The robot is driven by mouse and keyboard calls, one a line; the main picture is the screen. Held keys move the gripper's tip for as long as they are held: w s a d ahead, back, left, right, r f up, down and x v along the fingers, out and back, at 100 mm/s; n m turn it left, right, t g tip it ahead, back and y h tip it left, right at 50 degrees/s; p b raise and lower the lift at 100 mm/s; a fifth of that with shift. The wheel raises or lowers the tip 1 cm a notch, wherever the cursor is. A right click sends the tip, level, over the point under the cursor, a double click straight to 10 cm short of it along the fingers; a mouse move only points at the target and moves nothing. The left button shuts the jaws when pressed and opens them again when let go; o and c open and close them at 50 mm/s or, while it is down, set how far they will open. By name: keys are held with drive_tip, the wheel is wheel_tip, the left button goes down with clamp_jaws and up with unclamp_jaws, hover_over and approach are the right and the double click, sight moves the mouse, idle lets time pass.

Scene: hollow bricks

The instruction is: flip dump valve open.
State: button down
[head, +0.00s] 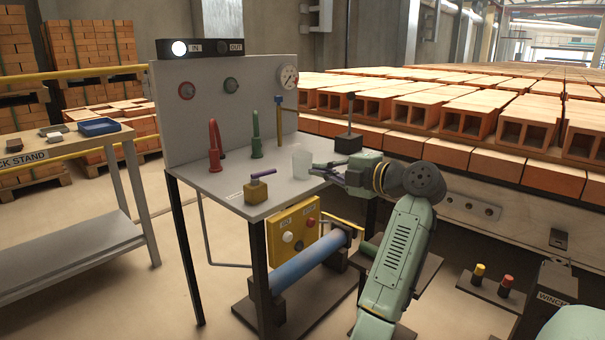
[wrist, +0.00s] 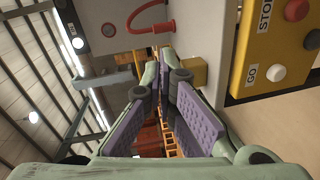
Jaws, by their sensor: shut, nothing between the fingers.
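Several valve-like fittings stand on the grey bench (head: 230,190). At the front is a small brass block with a dark purple lever (head: 262,174), beside a white label too small to read. Behind it are a red-handled fitting (head: 215,148) and a green-handled fitting (head: 256,138). I cannot tell which is the dump valve. My gripper (head: 318,171) is over the bench's right side, right of the brass block and close to a pale cup (head: 302,160). In the wrist view its purple-padded fingers (wrist: 166,86) are shut and empty. The red handle (wrist: 152,24) also shows there.
A yellow GO/STOP box (head: 298,230) hangs under the bench above a blue roller (head: 305,262). A black block with an upright lever (head: 349,140) stands at the back right. A gauge (head: 287,77) and IN/OUT lamps (head: 200,48) are on the panel. Hollow bricks (head: 430,105) fill the right.

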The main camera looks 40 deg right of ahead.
drive_tip(key=shift+s+d+r, duration=0.15)
drive_tip(key=shift+s+d, duration=0.5)
drive_tip(key=shift+s, duration=0.2)
